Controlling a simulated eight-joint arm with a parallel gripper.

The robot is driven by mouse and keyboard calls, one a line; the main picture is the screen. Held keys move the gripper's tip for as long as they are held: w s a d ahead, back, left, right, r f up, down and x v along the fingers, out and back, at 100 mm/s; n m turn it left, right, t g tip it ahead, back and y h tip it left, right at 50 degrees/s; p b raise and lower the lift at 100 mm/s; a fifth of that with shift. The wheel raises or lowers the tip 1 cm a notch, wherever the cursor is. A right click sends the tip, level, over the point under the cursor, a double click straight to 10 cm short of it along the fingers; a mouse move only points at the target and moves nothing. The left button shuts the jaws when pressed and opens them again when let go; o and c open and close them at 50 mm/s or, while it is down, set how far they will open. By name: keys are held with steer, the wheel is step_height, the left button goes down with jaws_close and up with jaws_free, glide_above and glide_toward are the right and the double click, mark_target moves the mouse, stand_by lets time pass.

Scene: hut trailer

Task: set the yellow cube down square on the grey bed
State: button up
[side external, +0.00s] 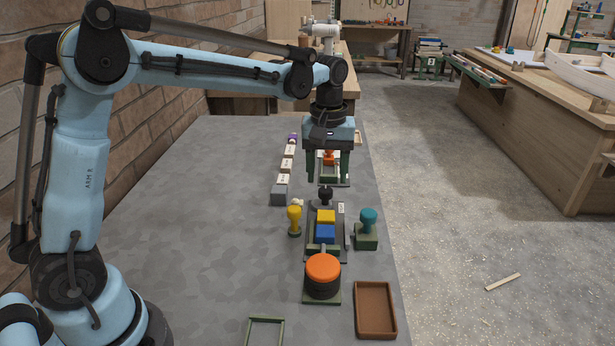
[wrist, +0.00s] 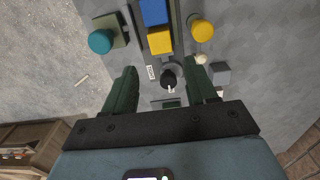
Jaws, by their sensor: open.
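The yellow cube (side external: 326,215) sits on the dark grey bed (side external: 339,236), just behind the blue cube (side external: 325,233) and close against it. In the wrist view the yellow cube (wrist: 160,42) looks slightly turned relative to the blue cube (wrist: 154,12). Whether its underside lies flat on the bed is hidden. My gripper (side external: 328,180) is open and empty, above and behind the yellow cube, with its fingers pointing down. In the wrist view the fingers (wrist: 161,69) stand apart, with a black knob (wrist: 169,78) seen between them and the yellow cube beyond the tips.
A yellow knob (side external: 294,218) stands left of the bed and a teal knob (side external: 367,222) right of it. A large orange button (side external: 322,270) stands in front, with a brown tray (side external: 375,309) beside it. Labelled blocks (side external: 286,165) line the left. The table's left part is clear.

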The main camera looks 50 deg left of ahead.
steer(key=s+m+t, duration=0.7)
steer(key=s+m, duration=0.2)
steer(key=s, duration=0.7)
steer(key=shift+d+r, duration=0.15)
steer(key=shift+d, duration=0.15)
stand_by(0.6)
